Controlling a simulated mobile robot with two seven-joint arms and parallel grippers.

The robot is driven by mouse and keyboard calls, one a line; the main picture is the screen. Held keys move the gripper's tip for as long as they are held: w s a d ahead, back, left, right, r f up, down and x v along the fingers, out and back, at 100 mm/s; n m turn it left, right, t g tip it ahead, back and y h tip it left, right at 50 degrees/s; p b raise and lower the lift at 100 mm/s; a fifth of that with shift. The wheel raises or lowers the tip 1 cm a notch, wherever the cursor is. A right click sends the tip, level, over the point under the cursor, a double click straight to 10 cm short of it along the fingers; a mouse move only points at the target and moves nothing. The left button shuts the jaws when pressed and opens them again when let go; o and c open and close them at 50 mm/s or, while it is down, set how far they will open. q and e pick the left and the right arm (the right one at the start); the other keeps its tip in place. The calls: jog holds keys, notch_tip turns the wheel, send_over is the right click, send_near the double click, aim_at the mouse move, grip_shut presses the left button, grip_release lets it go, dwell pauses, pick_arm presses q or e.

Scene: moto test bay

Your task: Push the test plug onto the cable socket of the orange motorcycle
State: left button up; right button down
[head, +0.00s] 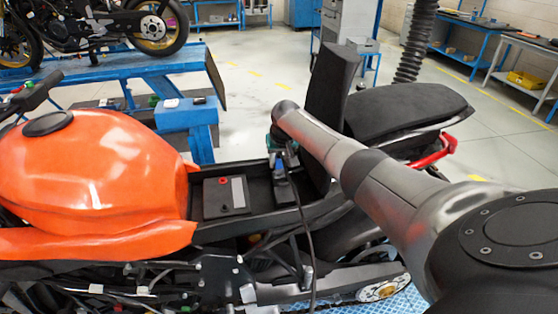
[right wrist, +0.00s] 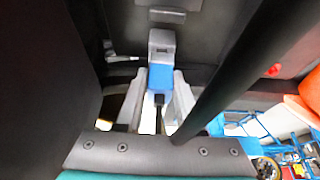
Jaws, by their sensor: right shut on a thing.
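The orange motorcycle (head: 95,180) stands in front of me with its seat area open. My right gripper (head: 285,155) reaches down over the black tray behind the tank. In the right wrist view its two grey fingers (right wrist: 158,100) are shut on the test plug (right wrist: 160,78), a blue body with a grey front end. In the head view a dark block (head: 285,190) sits below the gripper. My left gripper is not in view.
A black cable (head: 308,235) hangs from near the gripper across the frame. The upright black panel (head: 331,95) and the seat (head: 405,108) stand close behind my arm.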

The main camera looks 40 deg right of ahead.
jog(key=shift+f+b, duration=0.35)
jog(key=shift+f, duration=0.2)
jog(key=shift+c, duration=2.2)
grip_release()
jog(key=shift+r, duration=0.1)
jog(key=shift+s+a+r+p, duration=0.1)
jog(key=shift+s+r+p, duration=0.1)
jog(key=shift+r+p, duration=0.25)
jog(key=p+v, duration=0.1)
jog(key=v, duration=1.3)
jog(key=shift+p, duration=0.4)
